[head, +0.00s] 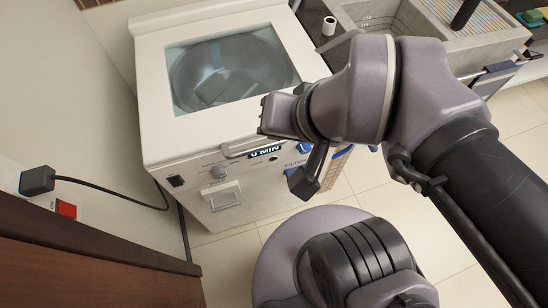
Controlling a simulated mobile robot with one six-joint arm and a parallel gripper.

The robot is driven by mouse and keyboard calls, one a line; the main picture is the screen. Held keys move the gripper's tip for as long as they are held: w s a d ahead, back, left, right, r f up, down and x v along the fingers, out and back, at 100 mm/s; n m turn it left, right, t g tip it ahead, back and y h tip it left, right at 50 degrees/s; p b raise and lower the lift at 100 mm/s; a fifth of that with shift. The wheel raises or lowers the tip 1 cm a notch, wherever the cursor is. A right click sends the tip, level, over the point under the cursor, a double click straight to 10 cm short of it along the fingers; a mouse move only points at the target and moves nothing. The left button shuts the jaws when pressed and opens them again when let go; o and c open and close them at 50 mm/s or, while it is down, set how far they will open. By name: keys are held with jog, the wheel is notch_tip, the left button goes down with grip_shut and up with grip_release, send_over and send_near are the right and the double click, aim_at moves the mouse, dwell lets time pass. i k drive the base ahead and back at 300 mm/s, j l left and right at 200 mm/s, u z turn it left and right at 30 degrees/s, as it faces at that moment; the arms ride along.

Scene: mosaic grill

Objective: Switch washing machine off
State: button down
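The washing machine (150,70) is a white, box-shaped unit with a glass window in its top, standing at the upper left. Its front panel has a black switch (176,181) at the left end, a round knob (218,171) and a lit display (265,152) reading "0 MIN". I cannot tell the switch's position. My gripper (284,154) is at the right part of the panel, in front of the display's right side, well right of the switch. Its two dark fingers are spread apart with nothing between them. Contact with the panel cannot be judged.
A dark plug (38,181) on the left wall has a cable running toward the machine, beside a red wall switch (66,208). A handle (224,196) juts from the machine's front. A stone sink (400,22) stands at right.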

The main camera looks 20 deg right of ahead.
aim_at(176, 182)
jog(key=j+u, duration=0.15)
jog(key=u, duration=0.2)
jog(key=i+j+u, duration=0.15)
jog(key=u, duration=0.15)
jog(key=j+u, duration=0.15)
jog(key=u, duration=0.2)
jog(key=i, duration=0.05)
